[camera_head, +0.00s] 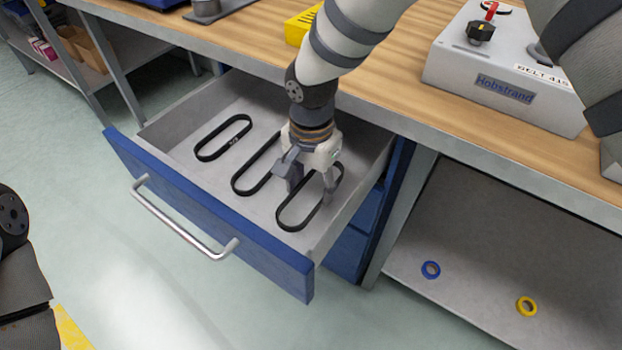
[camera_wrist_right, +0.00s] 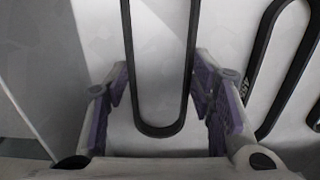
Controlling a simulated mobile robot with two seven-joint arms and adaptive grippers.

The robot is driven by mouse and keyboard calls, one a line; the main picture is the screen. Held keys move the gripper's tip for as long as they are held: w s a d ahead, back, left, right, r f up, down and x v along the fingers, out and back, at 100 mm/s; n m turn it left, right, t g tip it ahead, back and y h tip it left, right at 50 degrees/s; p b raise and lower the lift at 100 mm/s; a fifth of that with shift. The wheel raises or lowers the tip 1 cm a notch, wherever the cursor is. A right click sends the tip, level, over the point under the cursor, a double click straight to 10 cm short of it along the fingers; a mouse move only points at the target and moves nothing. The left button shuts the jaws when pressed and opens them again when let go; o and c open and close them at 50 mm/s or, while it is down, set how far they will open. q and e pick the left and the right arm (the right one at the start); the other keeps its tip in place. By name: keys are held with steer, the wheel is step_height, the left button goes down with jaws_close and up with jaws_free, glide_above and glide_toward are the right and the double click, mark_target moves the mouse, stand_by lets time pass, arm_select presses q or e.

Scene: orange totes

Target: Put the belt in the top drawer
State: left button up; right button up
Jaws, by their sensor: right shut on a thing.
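The top drawer (camera_head: 206,201) is pulled out, with a blue front and grey inside. Three black looped belts are in it: a left belt (camera_head: 203,157), a middle belt (camera_head: 237,188) and a right belt (camera_head: 291,228). My right gripper (camera_head: 312,194) points down into the drawer, shut on the right belt. In the wrist view this belt (camera_wrist_right: 160,131) runs between the fingers, close to the drawer floor; whether it touches the floor I cannot tell. Parts of another belt (camera_wrist_right: 262,128) show at the right there. My left gripper is not in view.
The wooden worktop (camera_head: 400,90) overhangs the drawer and carries a grey machine (camera_head: 505,75) and a yellow box (camera_head: 298,27). A metal handle (camera_head: 185,228) is on the drawer front.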

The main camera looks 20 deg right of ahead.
steer(key=shift+f, duration=0.25)
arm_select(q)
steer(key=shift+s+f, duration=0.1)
arm_select(e)
steer(key=shift+f, duration=0.2)
steer(key=o, duration=1.2)
arm_select(q)
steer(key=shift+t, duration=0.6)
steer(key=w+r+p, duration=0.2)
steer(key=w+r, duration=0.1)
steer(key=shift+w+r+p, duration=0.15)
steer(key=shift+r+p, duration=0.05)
steer(key=shift+p, duration=0.15)
arm_select(e)
step_height(320, 180, up, 7)
